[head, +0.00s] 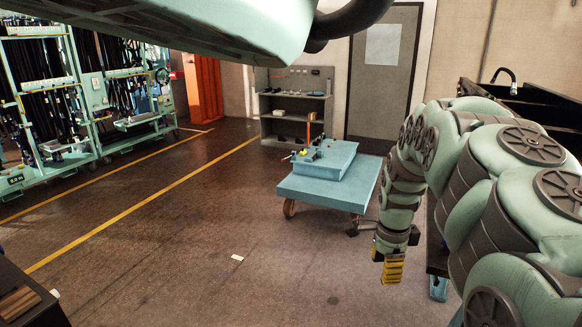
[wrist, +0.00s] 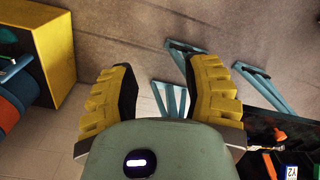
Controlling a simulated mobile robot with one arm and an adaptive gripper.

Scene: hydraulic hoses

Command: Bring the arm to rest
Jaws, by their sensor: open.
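My arm comes in from the right side of the head view, with its lower end hanging down. My gripper (head: 392,270) points at the floor, to the right of the blue cart. In the wrist view my gripper (wrist: 160,85) shows two yellow ribbed fingers spread apart. Nothing is between the fingers, and only floor and blue-green metal legs (wrist: 172,98) show beyond them. The gripper is open and empty.
A blue cart (head: 310,190) with small items on top stands left of my gripper. Hose racks (head: 85,100) stand far left, a grey shelf (head: 292,105) at the back. A yellow bin (wrist: 52,45) is left in the wrist view.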

